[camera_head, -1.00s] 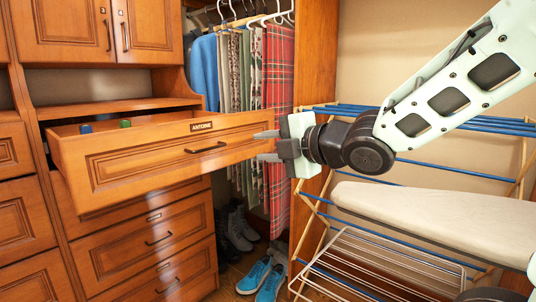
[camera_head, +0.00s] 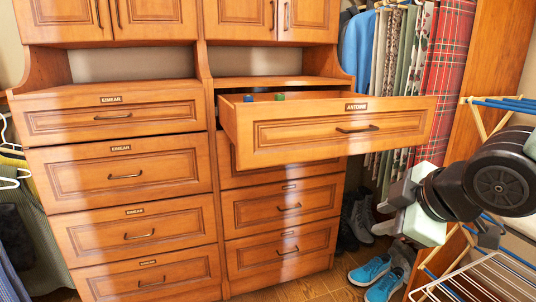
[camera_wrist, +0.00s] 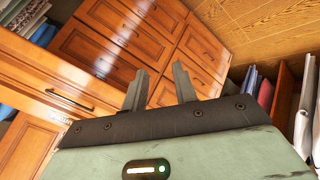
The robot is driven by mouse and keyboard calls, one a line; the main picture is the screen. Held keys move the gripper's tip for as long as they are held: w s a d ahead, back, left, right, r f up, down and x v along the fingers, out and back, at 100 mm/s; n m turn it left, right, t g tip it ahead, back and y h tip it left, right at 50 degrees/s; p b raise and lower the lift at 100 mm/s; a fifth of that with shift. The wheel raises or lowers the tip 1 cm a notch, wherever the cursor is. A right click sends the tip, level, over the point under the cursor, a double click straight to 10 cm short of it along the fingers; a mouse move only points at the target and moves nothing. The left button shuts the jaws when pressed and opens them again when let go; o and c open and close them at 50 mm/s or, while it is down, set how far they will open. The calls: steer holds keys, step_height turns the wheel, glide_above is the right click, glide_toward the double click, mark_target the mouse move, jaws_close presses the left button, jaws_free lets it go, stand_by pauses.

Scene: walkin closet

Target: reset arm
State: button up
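My gripper (camera_head: 388,200) is at the right of the head view, pale with dark fingers, in front of and below the right end of the pulled-out drawer labelled ANTOINE (camera_head: 300,140). In the wrist view its two fingers (camera_wrist: 160,88) stand apart with nothing between them. The gripper appears clear of the drawer. My dark wrist joint and forearm lie to its right, cut off by the picture edge.
A wooden dresser (camera_head: 120,190) with several shut drawers fills the left. Two small items, blue and green (camera_head: 279,97), show inside the open drawer. Hanging clothes (camera_head: 400,80), blue shoes (camera_head: 375,275) and a drying rack (camera_head: 480,280) are at the right.

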steer(key=s+a+f+m+g+h, duration=0.1)
steer(key=s+a+f+m+g, duration=0.25)
steer(key=s, duration=0.55)
steer(key=s+a+f+m+g+h, duration=0.1)
steer(key=s+a+f+m+g, duration=0.15)
steer(key=s+f+g, duration=0.45)
step_height(320, 180, up, 23)
steer(key=s+t+p, duration=0.2)
steer(key=p, duration=1.8)
steer(key=shift+a+p, duration=0.35)
steer(key=shift+a, duration=0.05)
steer(key=shift+s, duration=0.1)
steer(key=shift+c, duration=0.2)
stand_by(2.6)
